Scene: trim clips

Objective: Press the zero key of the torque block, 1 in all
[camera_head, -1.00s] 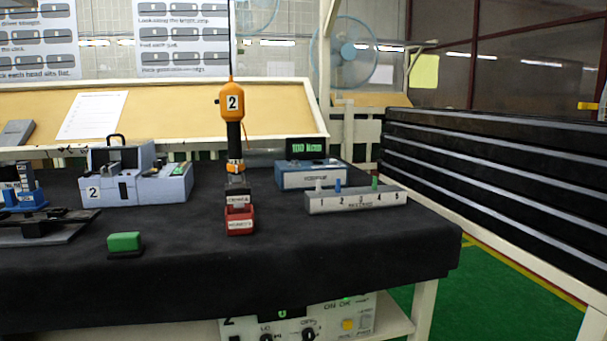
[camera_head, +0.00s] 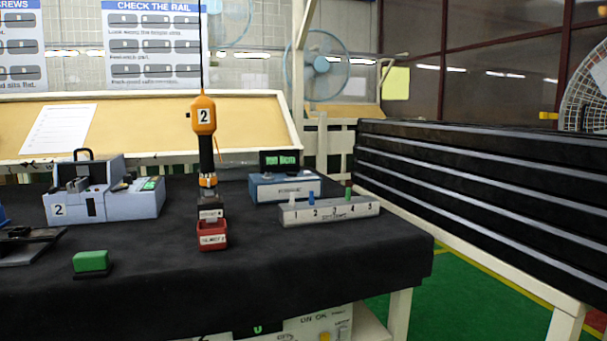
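The likely torque block is the blue box (camera_head: 286,187) with a small dark display (camera_head: 279,161) showing green text, at the back right of the black-covered table. Its label and any zero key are too small to read. In front of it stands a grey numbered rail (camera_head: 330,211) with white, blue and green pegs. An orange and black screwdriver (camera_head: 204,130) marked 2 stands upright, with its tip down at a small labelled block above a red box (camera_head: 213,236). Neither of my grippers shows.
A grey-blue case (camera_head: 103,198) marked 2 and a green block (camera_head: 90,261) on a dark base are at the left. The black table cover (camera_head: 300,275) is bare at the front. A black drawer cabinet (camera_head: 460,210) stands to the right of the table.

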